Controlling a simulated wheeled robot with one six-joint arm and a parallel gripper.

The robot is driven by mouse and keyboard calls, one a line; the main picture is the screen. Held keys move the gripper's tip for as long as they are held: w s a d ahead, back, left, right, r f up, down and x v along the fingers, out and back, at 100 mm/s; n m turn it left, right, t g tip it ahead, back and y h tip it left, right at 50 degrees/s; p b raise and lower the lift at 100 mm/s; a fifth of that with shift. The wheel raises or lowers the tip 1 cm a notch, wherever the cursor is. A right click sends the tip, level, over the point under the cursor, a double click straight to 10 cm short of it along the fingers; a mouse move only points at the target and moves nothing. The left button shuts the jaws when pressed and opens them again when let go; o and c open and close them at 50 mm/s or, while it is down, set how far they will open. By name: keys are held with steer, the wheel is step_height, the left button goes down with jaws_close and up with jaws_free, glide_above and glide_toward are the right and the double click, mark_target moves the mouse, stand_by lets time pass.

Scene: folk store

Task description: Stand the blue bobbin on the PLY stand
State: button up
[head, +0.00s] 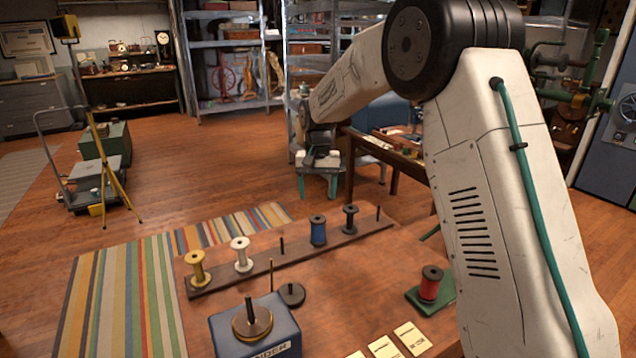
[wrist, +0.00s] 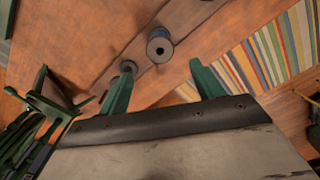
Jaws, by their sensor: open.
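The blue bobbin (head: 318,231) stands upright on a peg of the long wooden rail (head: 222,279), between an empty peg and a dark bobbin (head: 350,219). My gripper (head: 317,191) is open and empty, its green fingers pointing down, above the far side of the table. In the wrist view, the blue bobbin (wrist: 160,46) shows from above just past the gap between the fingertips (wrist: 160,78), apart from them. The dark bobbin (wrist: 128,67) shows close by the left fingertip. I cannot read any PLY label. A green stand (head: 449,297) at the right holds a red bobbin (head: 430,283).
Yellow (head: 197,268) and white (head: 240,255) bobbins stand on the rail's left part. A blue winder (head: 228,338) and a small dark base (head: 291,295) are nearer. Pale cards (head: 412,338) lie at the front. The table between rail and green stand is clear.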

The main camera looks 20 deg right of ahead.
steer(key=shift+f, duration=4.1)
steer(key=c, duration=0.6)
